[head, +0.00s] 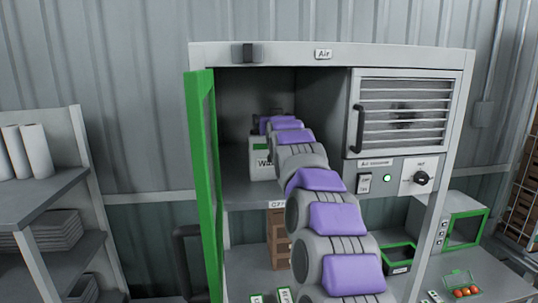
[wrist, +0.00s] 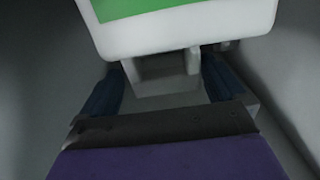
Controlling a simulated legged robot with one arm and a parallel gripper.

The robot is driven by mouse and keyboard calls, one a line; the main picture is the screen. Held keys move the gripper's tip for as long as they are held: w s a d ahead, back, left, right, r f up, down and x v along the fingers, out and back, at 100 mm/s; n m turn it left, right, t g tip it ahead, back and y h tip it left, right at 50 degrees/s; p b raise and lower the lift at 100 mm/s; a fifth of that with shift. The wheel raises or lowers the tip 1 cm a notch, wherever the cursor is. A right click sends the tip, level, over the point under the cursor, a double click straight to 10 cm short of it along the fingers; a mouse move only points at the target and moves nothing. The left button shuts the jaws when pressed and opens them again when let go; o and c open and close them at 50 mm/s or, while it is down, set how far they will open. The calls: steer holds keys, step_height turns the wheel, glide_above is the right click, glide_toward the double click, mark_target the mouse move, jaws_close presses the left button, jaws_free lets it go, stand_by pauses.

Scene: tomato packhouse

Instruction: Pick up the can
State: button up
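The can is a white container (head: 257,169) with a green patch and partly hidden lettering starting "Wa". It stands upright on the shelf inside the open cabinet, and my arm covers its right side in the head view. In the wrist view the white can (wrist: 190,38) with its green label fills the top, close to me. My gripper (wrist: 164,70) has its two dark blue fingers spread apart, with clear gaps to the grey shape between them. I cannot tell what that shape is. In the head view my fingers are hidden behind my arm.
The cabinet's green-framed door (head: 204,190) stands open to the left of my arm. A louvred panel (head: 402,114) bounds the opening on the right. Below are a brown crate (head: 278,240) and a green-rimmed bin (head: 398,257). A grey shelf rack (head: 45,195) stands at left.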

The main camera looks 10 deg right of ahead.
steer(key=a, duration=0.2)
steer(key=shift+a, duration=0.3)
steer(key=shift+c, duration=0.5)
steer(key=shift+s+a, duration=0.1)
steer(key=shift+a, duration=0.1)
steer(key=shift+c, duration=1.6)
steer(key=d, duration=0.2)
steer(key=shift+d, duration=0.4)
steer(key=c, duration=0.9)
steer(key=shift+a, duration=0.8)
jaws_close()
